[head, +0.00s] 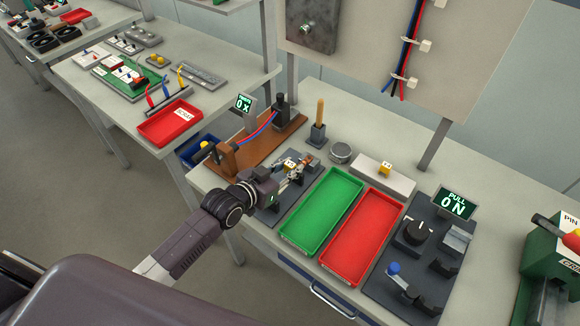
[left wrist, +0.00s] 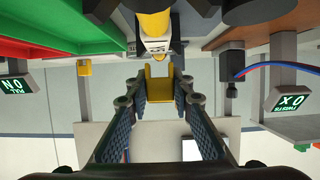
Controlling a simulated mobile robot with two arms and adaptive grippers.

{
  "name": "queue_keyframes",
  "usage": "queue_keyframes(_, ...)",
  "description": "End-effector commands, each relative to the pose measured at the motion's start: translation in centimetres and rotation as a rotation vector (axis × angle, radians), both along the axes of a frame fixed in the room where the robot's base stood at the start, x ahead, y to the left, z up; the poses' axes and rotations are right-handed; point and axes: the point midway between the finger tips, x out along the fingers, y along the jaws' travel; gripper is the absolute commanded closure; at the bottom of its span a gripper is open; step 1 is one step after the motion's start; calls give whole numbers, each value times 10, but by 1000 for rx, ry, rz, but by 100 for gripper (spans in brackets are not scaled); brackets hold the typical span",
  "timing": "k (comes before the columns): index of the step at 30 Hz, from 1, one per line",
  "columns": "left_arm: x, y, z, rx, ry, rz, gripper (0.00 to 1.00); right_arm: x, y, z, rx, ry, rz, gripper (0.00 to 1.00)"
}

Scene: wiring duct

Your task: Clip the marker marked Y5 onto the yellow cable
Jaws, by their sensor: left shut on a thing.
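My left gripper (head: 296,174) is over the dark fixture (head: 272,216) left of the green tray. In the left wrist view its fingertips (left wrist: 158,80) are closed on a small yellow U-shaped marker (left wrist: 158,70). The marker's lettering cannot be read. Just beyond it is a thick yellow piece (left wrist: 153,24) with a white-and-black end, which may be the yellow cable. I cannot tell whether the marker touches it. Another yellow marker (head: 385,167) sits on a white block (head: 397,180), and it also shows in the left wrist view (left wrist: 84,67). My right gripper is not in view.
A green tray (head: 295,238) and a red tray (head: 330,252) lie right of the gripper. A brown board (head: 250,155) with red and blue wires stands behind left. A dark pull-test station (head: 377,285) is at the right. A wooden-handled tool (head: 319,122) stands behind.

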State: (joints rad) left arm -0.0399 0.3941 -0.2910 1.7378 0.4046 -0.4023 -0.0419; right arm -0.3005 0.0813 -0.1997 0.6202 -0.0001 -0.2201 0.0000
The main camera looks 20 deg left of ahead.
Motion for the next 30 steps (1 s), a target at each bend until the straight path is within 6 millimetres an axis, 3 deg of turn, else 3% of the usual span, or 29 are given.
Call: queue_keyframes(30,0,0,-23,1,2,0,88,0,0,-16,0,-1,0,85)
